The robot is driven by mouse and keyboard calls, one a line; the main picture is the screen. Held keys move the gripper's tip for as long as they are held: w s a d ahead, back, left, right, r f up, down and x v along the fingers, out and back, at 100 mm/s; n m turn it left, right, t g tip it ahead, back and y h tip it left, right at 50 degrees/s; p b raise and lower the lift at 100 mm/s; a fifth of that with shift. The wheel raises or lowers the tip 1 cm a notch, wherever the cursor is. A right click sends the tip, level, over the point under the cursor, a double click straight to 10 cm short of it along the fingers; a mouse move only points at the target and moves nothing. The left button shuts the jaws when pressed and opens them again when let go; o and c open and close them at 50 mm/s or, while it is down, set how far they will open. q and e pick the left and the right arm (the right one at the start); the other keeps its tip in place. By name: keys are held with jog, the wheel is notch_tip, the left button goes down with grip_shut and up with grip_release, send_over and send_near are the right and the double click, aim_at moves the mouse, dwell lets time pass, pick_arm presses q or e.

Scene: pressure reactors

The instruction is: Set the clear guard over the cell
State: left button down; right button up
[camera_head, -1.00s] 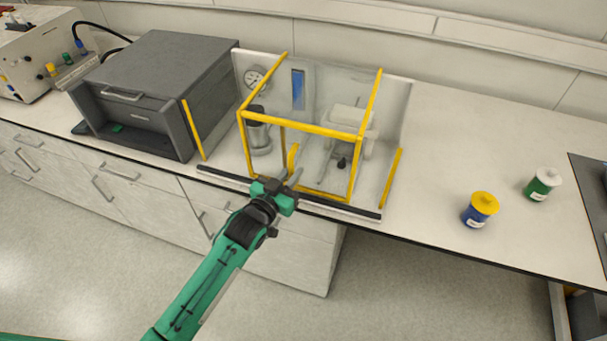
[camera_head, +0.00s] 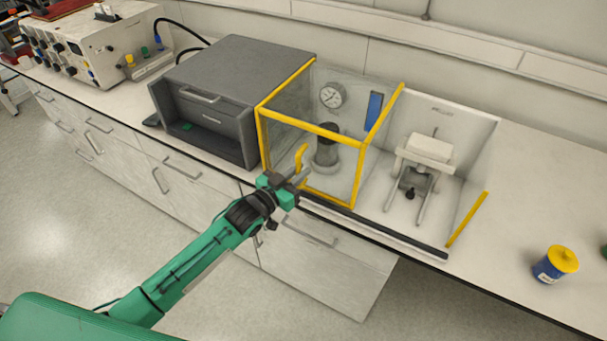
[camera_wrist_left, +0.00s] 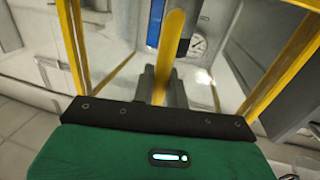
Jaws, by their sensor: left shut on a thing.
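The clear guard (camera_head: 312,127) is a see-through box with yellow edges. In the head view it stands at the left part of the white station, around the cell (camera_head: 326,150), a dark-topped grey cylinder on a pale base. I cannot tell whether its lower edge touches the base. My left gripper (camera_head: 299,178) is at the guard's front, shut on its yellow handle (camera_head: 301,156). In the left wrist view the handle (camera_wrist_left: 172,45) rises from the jaws, with yellow guard edges (camera_wrist_left: 284,68) at both sides. My right gripper is not in view.
A grey oven-like box (camera_head: 225,95) stands close at the guard's left. A white clamp-like fixture (camera_head: 424,150) stands to the right, with a yellow post (camera_head: 467,219) beyond. A gauge (camera_head: 332,95) is behind the cell. A blue jar with yellow lid (camera_head: 556,264) is at right.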

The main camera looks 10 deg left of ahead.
pick_arm(q)
jog(key=shift+w+a+r, duration=0.1)
jog(key=shift+a, duration=0.1)
jog(key=c, duration=1.5)
grip_release()
jog(key=shift+a, duration=0.1)
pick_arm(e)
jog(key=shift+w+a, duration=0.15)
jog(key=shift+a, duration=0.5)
